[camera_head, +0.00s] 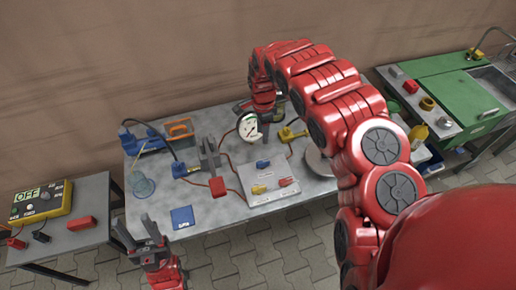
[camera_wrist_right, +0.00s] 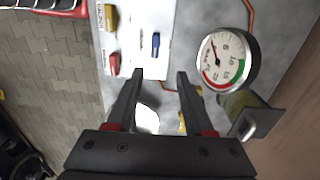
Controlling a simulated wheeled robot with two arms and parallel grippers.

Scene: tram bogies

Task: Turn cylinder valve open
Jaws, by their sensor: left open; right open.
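A round pressure gauge (camera_head: 248,127) stands on the workbench; in the right wrist view the gauge (camera_wrist_right: 224,62) shows beside an olive-green cylindrical part (camera_wrist_right: 240,100). A yellow fitting (camera_head: 292,133) lies to its right; a small yellow piece shows behind a finger in the wrist view. I cannot make out the cylinder valve for certain. My right gripper (camera_wrist_right: 161,74) is open and empty, above the bench between a white panel and the gauge; in the head view it is mostly hidden by my arm. My left gripper (camera_head: 140,235) is open and empty before the bench's front edge.
The white panel (camera_head: 270,199) carries blue, yellow and red handles. A grey forked tool (camera_head: 210,155), blue clamp (camera_head: 145,140), orange box (camera_head: 180,128) and blue pad (camera_head: 183,217) lie on the bench. A yellow OFF box (camera_head: 40,202) stands left; a green cabinet (camera_head: 450,95) right.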

